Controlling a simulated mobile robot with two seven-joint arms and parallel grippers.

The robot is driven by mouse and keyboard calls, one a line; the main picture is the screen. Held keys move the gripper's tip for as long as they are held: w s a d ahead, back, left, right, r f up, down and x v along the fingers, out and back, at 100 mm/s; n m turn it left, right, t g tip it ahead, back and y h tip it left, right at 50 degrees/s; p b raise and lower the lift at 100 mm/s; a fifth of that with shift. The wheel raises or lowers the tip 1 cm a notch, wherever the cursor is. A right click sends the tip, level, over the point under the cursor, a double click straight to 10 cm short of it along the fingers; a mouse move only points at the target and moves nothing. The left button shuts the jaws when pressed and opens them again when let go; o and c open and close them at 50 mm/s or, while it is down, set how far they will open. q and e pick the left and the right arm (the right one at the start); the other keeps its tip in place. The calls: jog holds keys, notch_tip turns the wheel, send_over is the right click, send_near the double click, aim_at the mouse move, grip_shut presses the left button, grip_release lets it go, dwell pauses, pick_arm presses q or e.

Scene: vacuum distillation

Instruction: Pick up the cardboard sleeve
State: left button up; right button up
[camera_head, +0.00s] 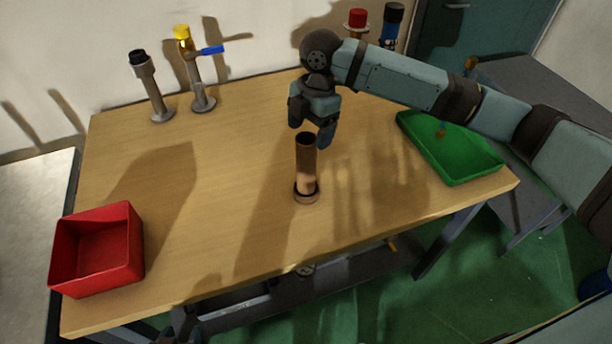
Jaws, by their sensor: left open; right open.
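The cardboard sleeve (305,160) is a brown open-topped tube standing upright near the middle of the wooden table. Its foot is in or on a low brown ring (308,199); I cannot tell which. My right gripper (311,128) is just above and behind the sleeve's top, with its fingers pointing down. It is open and holds nothing. It appears apart from the sleeve, though the exact gap in depth is hard to judge.
A red bin (97,250) stands at the table's front left. A green tray (450,150) lies at the right. Lab taps (153,90) with black and yellow (197,75) tops stand at the back left; red (356,20) and blue-black (392,25) ones stand behind my arm. The wooden tabletop (220,240) around the sleeve is clear.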

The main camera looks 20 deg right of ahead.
aim_at(305, 147)
jog(key=f, duration=0.3)
jog(key=a+f, duration=0.1)
jog(key=shift+s+a+f, duration=0.1)
jog(key=shift+s+f, duration=0.15)
jog(key=shift+f, duration=0.15)
jog(key=c, duration=1.3)
jog(key=shift+r, duration=0.1)
